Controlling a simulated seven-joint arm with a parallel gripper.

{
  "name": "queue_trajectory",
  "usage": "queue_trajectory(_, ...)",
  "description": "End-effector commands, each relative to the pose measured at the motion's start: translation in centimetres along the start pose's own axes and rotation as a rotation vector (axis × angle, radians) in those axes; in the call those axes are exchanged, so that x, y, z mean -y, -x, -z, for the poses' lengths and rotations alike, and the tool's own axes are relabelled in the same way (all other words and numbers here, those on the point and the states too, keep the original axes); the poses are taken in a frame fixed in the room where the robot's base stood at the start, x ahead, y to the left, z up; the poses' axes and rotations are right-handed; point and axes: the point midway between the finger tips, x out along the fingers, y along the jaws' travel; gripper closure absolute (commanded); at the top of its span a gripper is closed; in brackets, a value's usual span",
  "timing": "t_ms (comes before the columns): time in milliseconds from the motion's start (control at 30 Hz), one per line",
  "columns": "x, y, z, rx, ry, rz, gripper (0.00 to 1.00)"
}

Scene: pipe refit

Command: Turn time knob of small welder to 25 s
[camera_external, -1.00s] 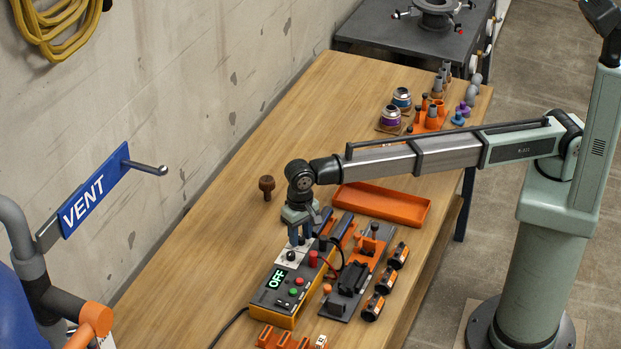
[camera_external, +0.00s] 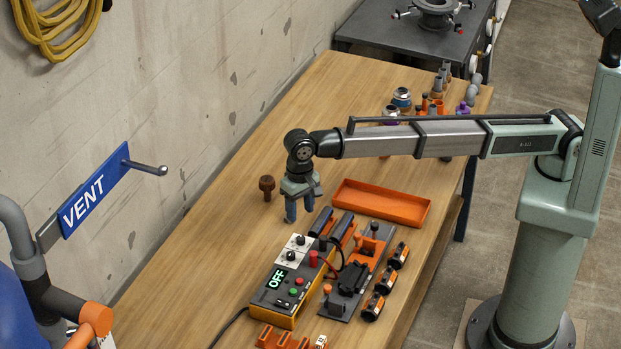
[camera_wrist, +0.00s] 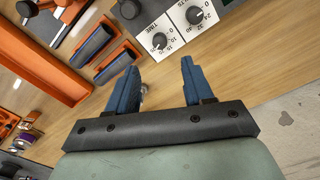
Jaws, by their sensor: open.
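The small welder (camera_external: 278,292) is an orange and dark grey box on the bench, its lit display reading OFF. Two black knobs on pale dial plates sit at its far end. The time knob (camera_wrist: 160,41), beside the TIME lettering, is the nearer one to my gripper; it also shows in the external view (camera_external: 299,240). Its exact setting is too small to read. The other knob (camera_wrist: 195,15) has larger numbers around it. My gripper (camera_external: 300,212) is open and empty, above the bench just beyond the knobs. In the wrist view its blue fingers (camera_wrist: 157,68) are apart, touching neither knob.
A red knob (camera_external: 313,258) and a dark cable stand beside the dials. An orange rack with dark cylinders (camera_external: 342,226) and a clamp fixture (camera_external: 352,278) lie to the right. An empty orange tray (camera_external: 382,203) lies behind. Bench left of the welder is clear.

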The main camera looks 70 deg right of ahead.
Motion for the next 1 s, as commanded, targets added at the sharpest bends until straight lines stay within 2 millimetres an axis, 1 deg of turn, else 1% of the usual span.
queue_trajectory(33,0.1,1.0,0.0,0.000,0.000,0.001,0.48)
queue_trajectory(133,0.1,2.4,0.0,-0.001,0.000,0.001,0.48)
queue_trajectory(200,0.1,3.2,0.0,0.000,0.000,0.001,0.48)
queue_trajectory(333,0.0,4.0,0.0,0.000,0.000,0.000,0.48)
queue_trajectory(533,0.0,4.5,0.0,0.000,0.000,0.000,0.48)
queue_trajectory(1000,0.1,4.3,-0.2,0.000,0.002,0.002,0.48)
